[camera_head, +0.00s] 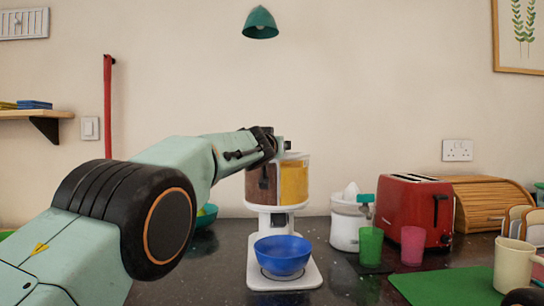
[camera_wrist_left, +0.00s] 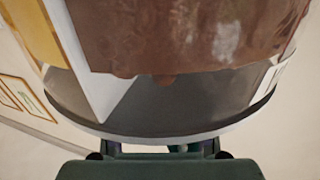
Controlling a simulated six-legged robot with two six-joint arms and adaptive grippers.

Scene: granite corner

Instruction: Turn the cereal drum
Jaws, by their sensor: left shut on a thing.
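The cereal drum (camera_head: 293,181) stands on a white dispenser stand (camera_head: 315,274) on the dark counter. Clear compartments hold brown and yellow cereal; the yellow one faces right. A blue bowl (camera_head: 283,255) sits on the stand's base under the drum. My left gripper (camera_head: 283,146) is at the drum's top, shut on it; the fingertips are mostly hidden. In the left wrist view the drum (camera_wrist_left: 185,85) fills the upper part, with brown cereal behind its clear wall and a pale divider. My left gripper (camera_wrist_left: 160,148) shows at the bottom, against the rim.
Right of the drum are a white juicer (camera_head: 346,224), a green cup (camera_head: 370,246), a pink cup (camera_head: 413,246), a red toaster (camera_head: 410,212) and a bread box (camera_head: 480,203). A teal bowl (camera_head: 204,217) is partly behind my arm.

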